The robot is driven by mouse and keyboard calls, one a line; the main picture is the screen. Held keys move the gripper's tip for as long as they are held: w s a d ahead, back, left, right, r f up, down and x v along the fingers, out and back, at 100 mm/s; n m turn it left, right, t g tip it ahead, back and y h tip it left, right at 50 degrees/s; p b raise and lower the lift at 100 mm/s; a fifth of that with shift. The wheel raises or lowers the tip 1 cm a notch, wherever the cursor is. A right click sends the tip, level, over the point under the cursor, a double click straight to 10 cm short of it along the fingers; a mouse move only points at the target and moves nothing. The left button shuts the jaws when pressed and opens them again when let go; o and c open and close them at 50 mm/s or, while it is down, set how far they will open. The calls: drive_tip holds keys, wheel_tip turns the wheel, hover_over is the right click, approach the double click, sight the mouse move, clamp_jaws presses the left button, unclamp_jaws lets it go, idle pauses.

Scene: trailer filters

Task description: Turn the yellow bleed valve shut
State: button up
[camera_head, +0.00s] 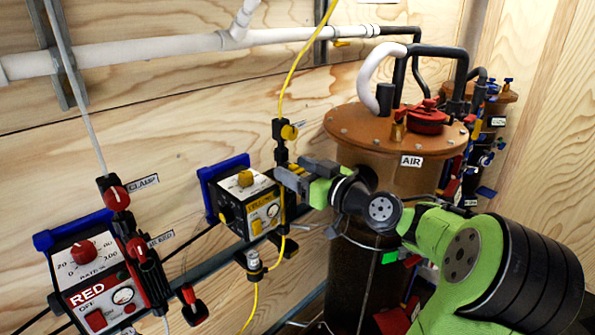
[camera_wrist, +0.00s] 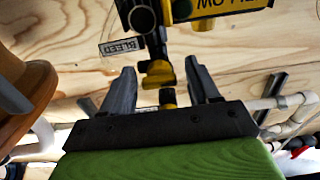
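The yellow bleed valve shows in the wrist view as a yellow handle (camera_wrist: 158,74) on a black fitting, next to a label that appears to read BLEED upside down (camera_wrist: 120,47). My gripper (camera_wrist: 160,68) is open, with one finger on each side of the handle and a visible gap on both sides. In the head view my gripper (camera_head: 288,173) is at the black fitting line beside the yellow control box (camera_head: 231,210), and it hides most of the bleed valve. Whether a finger touches the valve cannot be told.
Above my gripper is a yellow clamp knob (camera_head: 289,132) on the yellow tube. The brown AIR tank (camera_head: 370,128) stands close behind my arm on the right. A red control box (camera_head: 92,276) with red valves is at the left. White pipe (camera_head: 130,50) runs along the wall.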

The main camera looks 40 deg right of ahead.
drive_tip(key=c, duration=1)
drive_tip(key=shift+r+m+p, duration=0.1)
drive_tip(key=shift+m+p, duration=0.25)
drive_tip(key=shift+m, duration=0.45)
drive_tip(key=o, duration=1.1)
drive_tip(key=shift+c, duration=0.2)
